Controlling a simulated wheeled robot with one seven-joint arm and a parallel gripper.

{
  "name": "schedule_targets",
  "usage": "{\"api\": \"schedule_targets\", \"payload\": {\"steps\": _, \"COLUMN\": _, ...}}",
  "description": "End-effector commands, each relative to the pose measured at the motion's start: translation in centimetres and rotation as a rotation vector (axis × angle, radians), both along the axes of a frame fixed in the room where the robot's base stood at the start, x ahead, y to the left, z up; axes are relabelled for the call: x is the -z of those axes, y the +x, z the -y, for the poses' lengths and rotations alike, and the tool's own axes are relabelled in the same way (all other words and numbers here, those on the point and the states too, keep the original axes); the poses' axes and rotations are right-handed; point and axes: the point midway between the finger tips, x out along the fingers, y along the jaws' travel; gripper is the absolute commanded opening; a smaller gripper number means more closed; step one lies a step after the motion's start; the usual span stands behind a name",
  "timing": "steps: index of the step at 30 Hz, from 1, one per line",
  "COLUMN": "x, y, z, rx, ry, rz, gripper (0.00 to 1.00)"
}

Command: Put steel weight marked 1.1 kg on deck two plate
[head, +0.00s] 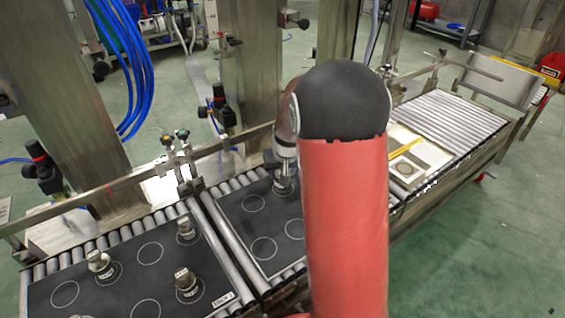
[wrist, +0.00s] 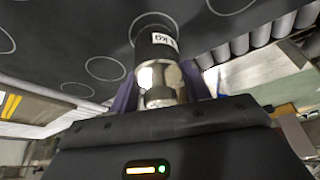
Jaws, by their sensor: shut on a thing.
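My gripper (wrist: 160,88) is shut on a steel weight (wrist: 158,95). The weight has a dark band with a white label ending in "kg"; its number is not clear to me. In the wrist view its far end is at a white circle on a dark plate (wrist: 95,40); I cannot tell whether it touches. In the head view my gripper (head: 284,178) is over the back of the right-hand dark plate (head: 236,222), partly hidden by my red arm. The left-hand dark plate (head: 130,285) has a label at its front right corner, too small to read surely.
Weights stand on the left plate: one at the left (head: 100,264), one at the back (head: 186,230), one in front (head: 186,284). A pale tray (head: 430,152) lies on the rollers at right. A rail and steel posts (head: 70,100) stand behind.

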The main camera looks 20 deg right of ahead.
Motion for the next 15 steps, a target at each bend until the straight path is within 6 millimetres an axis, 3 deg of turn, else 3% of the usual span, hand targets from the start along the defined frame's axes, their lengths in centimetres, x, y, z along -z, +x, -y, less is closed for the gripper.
{"api": "schedule_targets", "payload": {"steps": 12, "x": 0.5, "y": 0.14, "z": 0.06, "rx": 0.001, "ry": -0.001, "rz": 0.007, "gripper": 0.0}}
{"api": "schedule_targets", "payload": {"steps": 13, "x": 0.58, "y": 0.02, "z": 0.02, "rx": 0.001, "ry": 0.0, "rz": 0.002, "gripper": 0.51}}
{"api": "schedule_targets", "payload": {"steps": 15, "x": 0.57, "y": 0.01, "z": 0.02, "rx": 0.001, "ry": 0.0, "rz": 0.001, "gripper": 0.6}}
